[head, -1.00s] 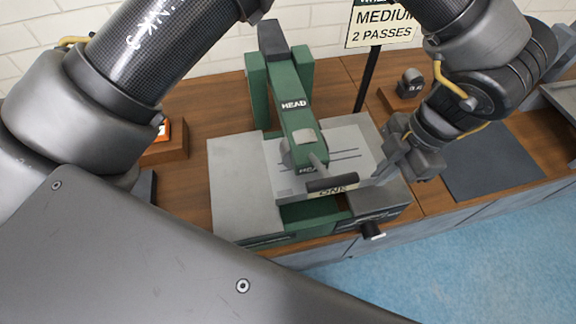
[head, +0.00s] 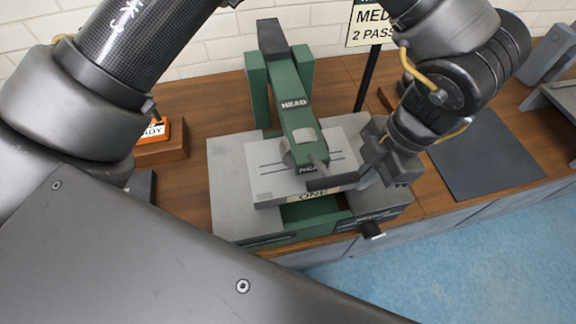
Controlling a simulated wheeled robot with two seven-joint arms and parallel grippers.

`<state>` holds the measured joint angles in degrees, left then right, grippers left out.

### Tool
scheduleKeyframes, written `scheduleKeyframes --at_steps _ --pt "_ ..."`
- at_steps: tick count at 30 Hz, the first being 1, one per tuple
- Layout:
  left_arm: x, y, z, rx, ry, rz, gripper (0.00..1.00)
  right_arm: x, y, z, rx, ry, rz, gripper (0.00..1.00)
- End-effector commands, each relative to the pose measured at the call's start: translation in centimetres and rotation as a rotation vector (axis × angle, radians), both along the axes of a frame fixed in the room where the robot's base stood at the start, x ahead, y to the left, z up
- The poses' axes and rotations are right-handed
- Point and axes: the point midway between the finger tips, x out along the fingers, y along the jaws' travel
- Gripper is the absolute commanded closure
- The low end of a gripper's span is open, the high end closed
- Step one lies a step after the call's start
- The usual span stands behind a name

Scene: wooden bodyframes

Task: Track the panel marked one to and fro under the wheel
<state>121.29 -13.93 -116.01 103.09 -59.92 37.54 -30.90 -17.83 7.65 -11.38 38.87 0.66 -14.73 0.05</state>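The panel marked ONE (head: 265,180) is a flat grey plate with dark lines. It lies on the grey bed of a green machine, under the arm marked HEAD (head: 300,125), with its ONE label at the front edge. The wheel under the head is mostly hidden, so I cannot tell its contact with the panel. My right gripper is out of view.
The grey bed (head: 232,205) reaches left of the panel. A black knob (head: 371,230) sticks out at the front right. A sign (head: 370,28) reading 2 PASSES stands behind. An orange block (head: 153,131) is at the left, a dark mat (head: 485,155) at the right.

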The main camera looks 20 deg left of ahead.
Motion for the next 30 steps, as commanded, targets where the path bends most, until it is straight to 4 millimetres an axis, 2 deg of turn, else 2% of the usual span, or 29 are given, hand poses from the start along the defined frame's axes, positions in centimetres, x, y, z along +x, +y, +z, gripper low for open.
scheduleKeyframes --at_steps 15,30 --pt "-1.6 2.2 0.0 0.001 0.002 0.0 1.0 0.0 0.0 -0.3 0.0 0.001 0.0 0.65" --pt "-1.8 2.4 0.0 0.0 0.0 0.0 1.0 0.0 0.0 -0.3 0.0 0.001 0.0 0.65"
